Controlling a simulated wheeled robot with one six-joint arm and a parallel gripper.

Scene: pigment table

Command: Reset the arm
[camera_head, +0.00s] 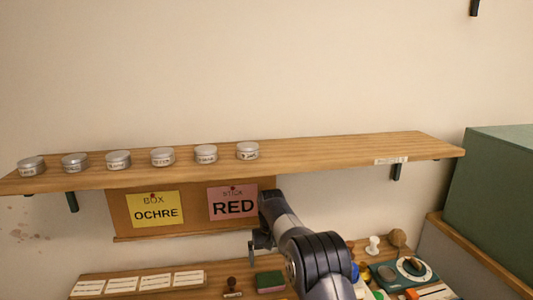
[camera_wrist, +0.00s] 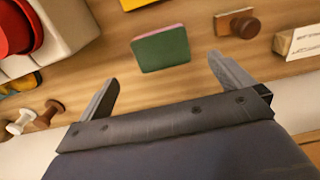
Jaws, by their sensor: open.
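My arm reaches up from the lower middle of the head view. Its end, my gripper (camera_head: 254,246), hangs in front of the board below the shelf, left of the arm's upper bend. In the wrist view my gripper (camera_wrist: 163,70) has its two grey fingers wide apart, with nothing between them. A green block with a pink edge (camera_wrist: 160,48) lies on the table beyond the fingertips, apart from them. It also shows in the head view (camera_head: 270,282), below my gripper. The fingertips are hard to make out in the head view.
A wooden shelf (camera_head: 330,152) with several round tins spans the wall above. Yellow "OCHRE" (camera_head: 154,209) and pink "RED" (camera_head: 232,202) notes hang below. A stamp (camera_head: 232,288), white cards (camera_head: 155,282) and a dial scale (camera_head: 411,268) stand on the table. A green box (camera_head: 500,200) is at right.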

